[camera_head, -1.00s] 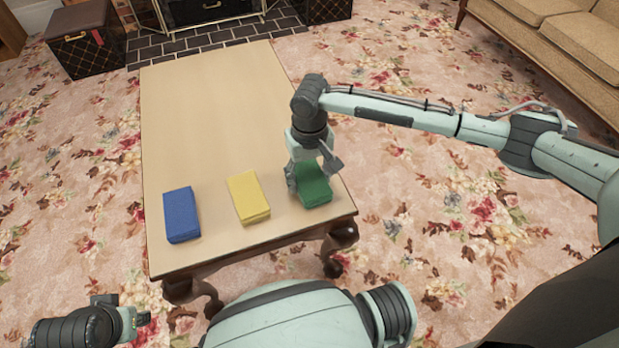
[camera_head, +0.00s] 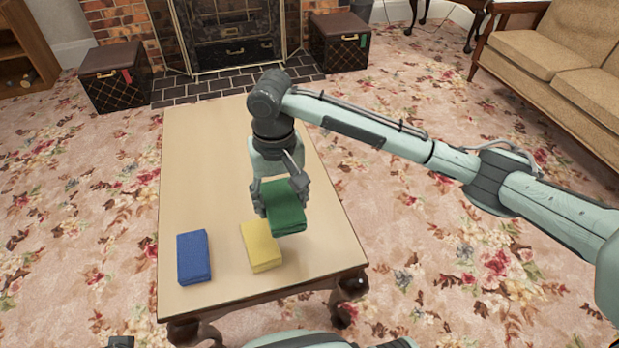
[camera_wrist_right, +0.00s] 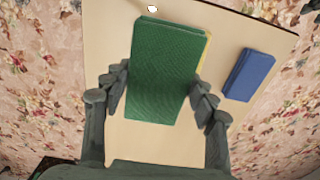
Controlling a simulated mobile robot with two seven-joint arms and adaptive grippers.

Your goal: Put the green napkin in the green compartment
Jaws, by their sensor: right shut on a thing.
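The green napkin (camera_head: 285,212) is a thick folded rectangle, held above the table (camera_head: 205,150). My right gripper (camera_head: 281,204) is shut on it, one finger on each side. In the right wrist view the napkin (camera_wrist_right: 163,70) sits between the two fingers and hides part of the yellow napkin behind it. A dark box with a green tag (camera_head: 340,42) stands at the back, beside the fireplace, its lid looking closed. Only a dark bit of my left gripper (camera_head: 120,342) shows at the bottom edge.
A yellow napkin (camera_head: 261,250) and a blue napkin (camera_head: 193,258) lie near the table's front edge. A sofa (camera_head: 555,65) is at the right. The table's far half is bare.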

